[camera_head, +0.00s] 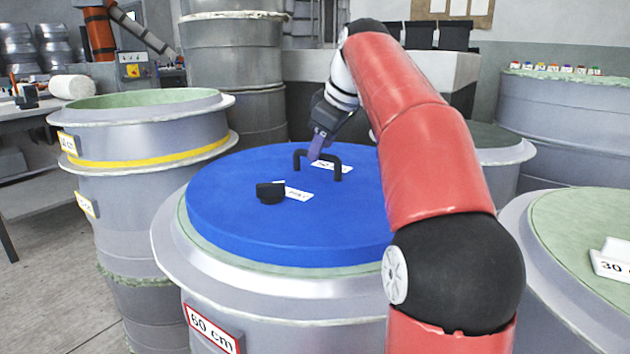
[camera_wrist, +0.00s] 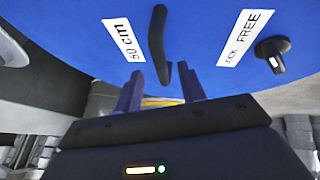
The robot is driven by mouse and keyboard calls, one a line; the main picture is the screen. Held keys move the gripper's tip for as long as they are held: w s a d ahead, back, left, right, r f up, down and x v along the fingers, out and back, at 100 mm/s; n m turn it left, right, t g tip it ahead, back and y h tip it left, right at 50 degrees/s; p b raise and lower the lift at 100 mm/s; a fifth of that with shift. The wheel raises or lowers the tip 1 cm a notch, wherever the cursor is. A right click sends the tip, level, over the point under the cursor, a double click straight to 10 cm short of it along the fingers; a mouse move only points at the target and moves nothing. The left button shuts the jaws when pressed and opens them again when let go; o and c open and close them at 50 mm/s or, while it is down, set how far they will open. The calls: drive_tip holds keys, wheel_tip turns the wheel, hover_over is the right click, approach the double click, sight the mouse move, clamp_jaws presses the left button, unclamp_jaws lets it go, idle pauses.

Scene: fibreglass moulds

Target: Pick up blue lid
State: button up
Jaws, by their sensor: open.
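The blue lid (camera_head: 320,225) is a large round disc lying on a grey drum mould marked 60 cm. It has a black bar handle (camera_head: 318,160) near its middle and a black knob (camera_head: 271,192) with a white label. My gripper (camera_head: 318,147) is at the handle, just above the lid. In the wrist view, my gripper (camera_wrist: 160,88) has its two purple fingers apart, one on each side of the lower end of the handle (camera_wrist: 158,40). Whether they touch the handle I cannot tell. The blue lid (camera_wrist: 195,30) fills the top of that view, with the knob (camera_wrist: 271,52) at right.
A grey mould with a yellow band (camera_head: 150,157) stands close on the left. Another mould with a green top (camera_head: 590,235) stands at the right. A tall stack of grey moulds (camera_head: 233,75) is behind the lid. Bare floor (camera_head: 40,265) shows at lower left.

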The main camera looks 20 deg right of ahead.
sight(316, 170)
drive_tip(key=b+x, duration=0.1)
drive_tip(key=x, duration=0.3)
drive_tip(key=shift+a, duration=0.1)
drive_tip(key=shift+s, duration=0.1)
drive_tip(key=shift+c, duration=0.4)
clamp_jaws()
drive_tip(key=shift+r, duration=0.1)
